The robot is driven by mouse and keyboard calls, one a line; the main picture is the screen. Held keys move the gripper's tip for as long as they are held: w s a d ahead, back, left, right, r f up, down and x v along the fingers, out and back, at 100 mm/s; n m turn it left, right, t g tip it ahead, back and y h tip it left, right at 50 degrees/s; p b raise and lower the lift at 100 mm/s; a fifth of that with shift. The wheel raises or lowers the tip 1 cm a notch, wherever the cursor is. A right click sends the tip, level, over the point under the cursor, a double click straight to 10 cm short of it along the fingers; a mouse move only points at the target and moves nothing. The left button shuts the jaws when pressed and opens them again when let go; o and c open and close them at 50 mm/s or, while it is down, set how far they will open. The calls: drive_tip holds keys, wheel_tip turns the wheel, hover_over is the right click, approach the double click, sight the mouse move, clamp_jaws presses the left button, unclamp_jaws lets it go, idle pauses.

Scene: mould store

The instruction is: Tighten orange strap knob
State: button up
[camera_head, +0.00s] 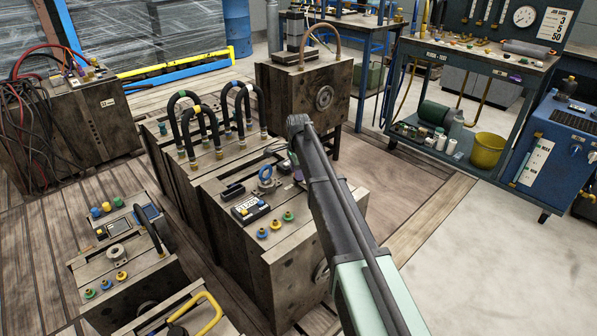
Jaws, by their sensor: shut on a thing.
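My arm reaches in from the lower right, and its wrist is over the middle mould block (222,192). My gripper (284,155) is small and partly hidden by my arm, low over the block's top near its back right edge. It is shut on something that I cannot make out. An orange strap knob cannot be picked out for certain at the gripper. A blue ring-shaped fitting (265,172) stands just left of and below the gripper.
Black looped hoses (183,115) rise from the block left of my arm. A taller mould (304,95) with a hose handle stands behind. A lower block (118,272) is at front left. A workbench (470,60) and blue cabinet (560,150) stand right; the floor (500,260) there is clear.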

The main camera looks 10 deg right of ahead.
drive_tip(key=shift+m, duration=0.5)
drive_tip(key=o, duration=0.9)
